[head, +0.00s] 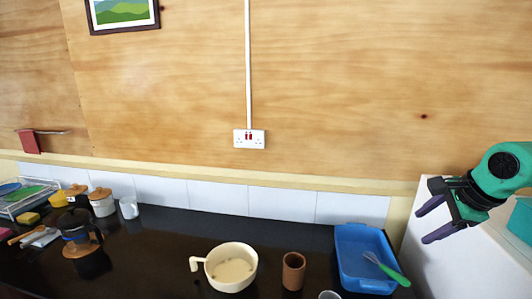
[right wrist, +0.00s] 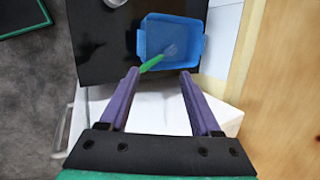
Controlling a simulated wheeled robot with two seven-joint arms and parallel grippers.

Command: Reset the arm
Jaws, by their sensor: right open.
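My right gripper (head: 428,222) is at the right of the head view, raised beside the right end of the black counter, above a white surface. Its purple fingers are apart with nothing between them. In the right wrist view the open right gripper (right wrist: 160,72) points toward a blue tray (right wrist: 145,42) on the counter. A utensil with a green handle (right wrist: 151,63) lies in the tray and over its edge. My left gripper is in neither view.
The blue tray (head: 345,232) stands at the counter's right end. Left of it are a brown cup (head: 293,271) and a cream pot (head: 231,283). A French press (head: 78,229), jars (head: 102,203) and a dish rack (head: 20,207) stand at the left. The counter's middle back (head: 180,225) is clear.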

